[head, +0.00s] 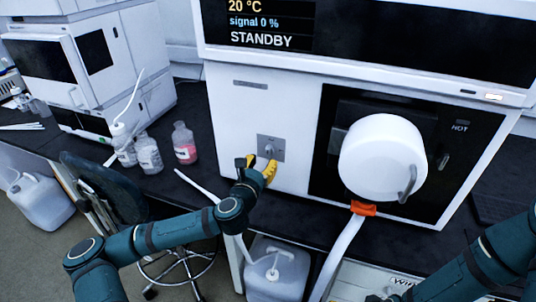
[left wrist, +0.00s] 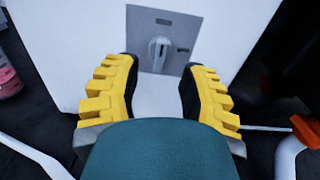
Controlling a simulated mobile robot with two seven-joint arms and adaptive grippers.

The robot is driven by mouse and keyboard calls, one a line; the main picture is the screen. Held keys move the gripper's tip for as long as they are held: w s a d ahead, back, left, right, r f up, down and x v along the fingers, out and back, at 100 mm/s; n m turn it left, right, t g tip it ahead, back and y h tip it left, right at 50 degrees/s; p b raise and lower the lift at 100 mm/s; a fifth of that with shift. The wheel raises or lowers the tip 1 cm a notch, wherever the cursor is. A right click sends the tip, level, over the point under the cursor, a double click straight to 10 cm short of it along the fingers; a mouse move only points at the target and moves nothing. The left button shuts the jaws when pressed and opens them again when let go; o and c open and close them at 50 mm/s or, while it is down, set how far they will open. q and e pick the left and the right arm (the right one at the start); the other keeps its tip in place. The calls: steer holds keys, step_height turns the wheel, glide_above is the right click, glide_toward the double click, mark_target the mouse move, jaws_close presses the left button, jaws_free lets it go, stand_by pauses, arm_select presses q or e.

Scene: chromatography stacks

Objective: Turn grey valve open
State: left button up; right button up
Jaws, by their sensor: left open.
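The grey valve (head: 269,150) is a small knob on a square grey plate on the white front panel of the instrument. In the left wrist view the valve knob (left wrist: 158,50) points about upright, with small dark labels on the plate. My left gripper (head: 258,165) has yellow fingers and is just below and in front of the plate. In the left wrist view its fingers (left wrist: 160,80) are spread wide, with the knob beyond the gap between them and nothing held. Of my right arm only links show at the lower right of the head view; I cannot make out its gripper.
A white round drum (head: 383,157) with a handle sits right of the valve, above an orange clip (head: 364,208) and a white tube. Several bottles, one with pink liquid (head: 184,143), stand on the black bench left. The screen (head: 270,25) reads STANDBY.

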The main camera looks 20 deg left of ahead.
mark_target(267, 154)
arm_select(q)
steer(key=shift+w, duration=2.75)
jaws_close()
